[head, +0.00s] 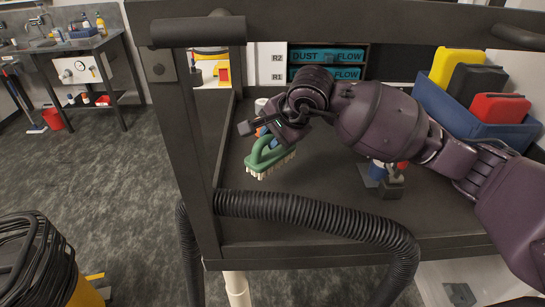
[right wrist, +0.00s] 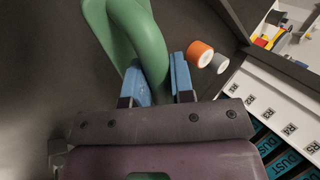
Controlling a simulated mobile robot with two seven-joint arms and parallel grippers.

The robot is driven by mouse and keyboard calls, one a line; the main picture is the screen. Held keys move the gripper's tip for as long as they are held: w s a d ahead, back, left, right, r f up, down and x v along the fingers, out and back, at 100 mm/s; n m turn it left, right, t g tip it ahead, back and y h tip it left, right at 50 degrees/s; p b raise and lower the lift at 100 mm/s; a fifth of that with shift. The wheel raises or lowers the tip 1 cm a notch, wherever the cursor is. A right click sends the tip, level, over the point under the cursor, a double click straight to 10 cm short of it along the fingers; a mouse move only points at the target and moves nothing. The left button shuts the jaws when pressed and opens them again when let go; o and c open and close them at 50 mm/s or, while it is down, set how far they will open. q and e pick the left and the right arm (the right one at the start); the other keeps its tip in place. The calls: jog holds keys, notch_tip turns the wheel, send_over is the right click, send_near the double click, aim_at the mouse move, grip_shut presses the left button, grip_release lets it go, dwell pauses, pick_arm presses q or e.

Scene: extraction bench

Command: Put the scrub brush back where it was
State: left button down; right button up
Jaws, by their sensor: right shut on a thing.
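The scrub brush (head: 267,157) has a green looped handle and pale bristles that point down. It is in the left part of the dark bench top (head: 310,195). My right gripper (head: 266,130) is shut on the brush's handle. In the right wrist view the green handle (right wrist: 150,50) passes between the blue fingertips of the gripper (right wrist: 160,82). I cannot tell whether the bristles touch the bench top or hang just above it. My left gripper is not in view.
An orange roll (right wrist: 200,54) and a grey one lie near the gripper. A blue bin (head: 440,105) with yellow, black and red cases stands at the right. A black ribbed hose (head: 320,215) runs along the front edge.

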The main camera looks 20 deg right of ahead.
aim_at(277, 153)
jog(key=shift+f, duration=3.2)
jog(key=shift+f, duration=0.1)
jog(key=o, duration=0.8)
